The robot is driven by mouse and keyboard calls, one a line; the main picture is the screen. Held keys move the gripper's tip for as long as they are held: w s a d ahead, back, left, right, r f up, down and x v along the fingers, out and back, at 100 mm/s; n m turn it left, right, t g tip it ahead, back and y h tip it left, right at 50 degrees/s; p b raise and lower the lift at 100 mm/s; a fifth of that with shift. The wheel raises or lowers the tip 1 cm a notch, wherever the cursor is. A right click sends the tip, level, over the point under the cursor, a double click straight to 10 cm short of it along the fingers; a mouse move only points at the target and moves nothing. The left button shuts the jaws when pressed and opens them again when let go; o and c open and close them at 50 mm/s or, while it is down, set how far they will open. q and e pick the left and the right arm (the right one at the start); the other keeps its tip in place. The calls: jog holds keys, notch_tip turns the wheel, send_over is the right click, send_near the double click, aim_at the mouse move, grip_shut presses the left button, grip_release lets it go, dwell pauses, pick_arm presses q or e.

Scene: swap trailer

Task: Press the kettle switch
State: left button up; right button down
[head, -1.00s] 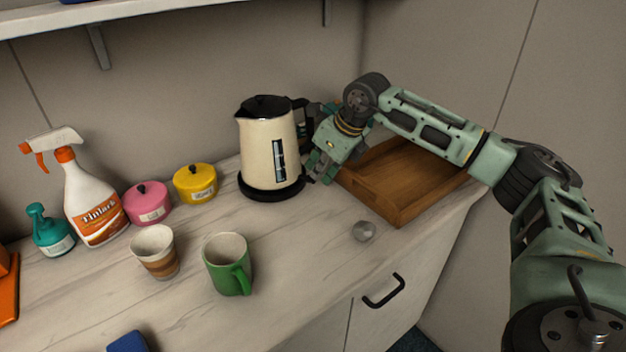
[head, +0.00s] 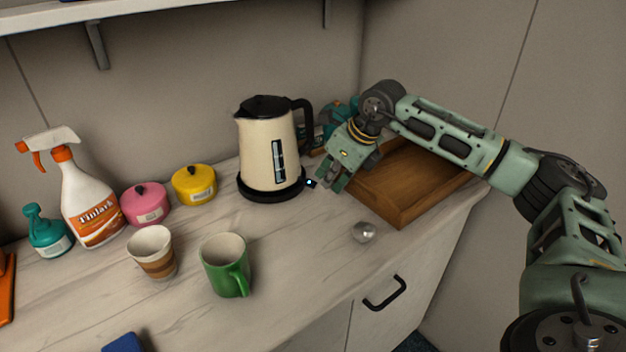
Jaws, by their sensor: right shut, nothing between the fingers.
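The cream kettle (head: 262,155) with black lid, handle and base stands upright at the back of the counter. Its switch (head: 310,183) is a small black tab at the lower right of the base, with a small blue light showing on it. My right gripper (head: 330,184) is shut and empty, just right of the switch, with a small gap between them. My left gripper is not in view.
A wooden tray (head: 400,215) lies under my right arm. A silver knob-like object (head: 363,232), green mug (head: 226,266), striped cup (head: 152,253), yellow pot (head: 194,186), pink pot (head: 146,205) and spray bottle (head: 88,200) stand around. The counter before the kettle is clear.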

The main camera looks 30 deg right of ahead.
jog(key=shift+w, duration=0.1)
jog(key=shift+r, duration=0.1)
jog(key=v, duration=1.2)
